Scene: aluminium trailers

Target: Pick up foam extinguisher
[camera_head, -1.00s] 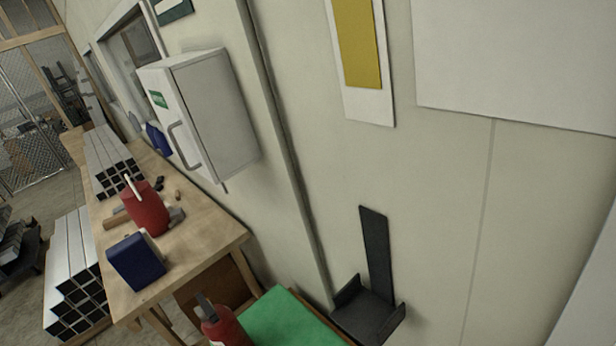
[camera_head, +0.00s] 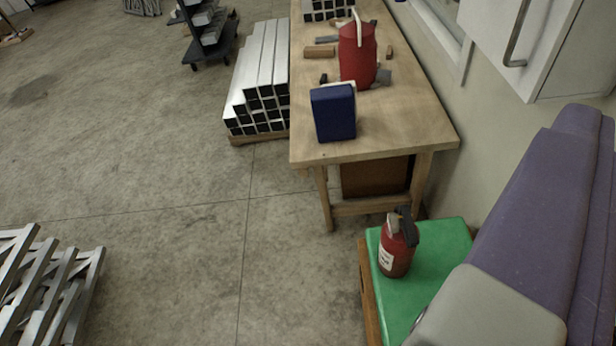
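A small red extinguisher (camera_head: 397,250) with a pale label and a dark handle on top stands upright on a low green-topped stand (camera_head: 440,243). I take it for the foam extinguisher, but its label is too small to read. A large purple and grey part of my arm fills the right side and hides part of the green top. My gripper's fingers do not show in the view.
A wooden workbench (camera_head: 430,125) stands behind the extinguisher, bearing a blue box (camera_head: 333,112) and a red can (camera_head: 356,55). Square tubes (camera_head: 262,75) are stacked left of it. Metal frames (camera_head: 45,290) lie at lower left. Open concrete floor lies between.

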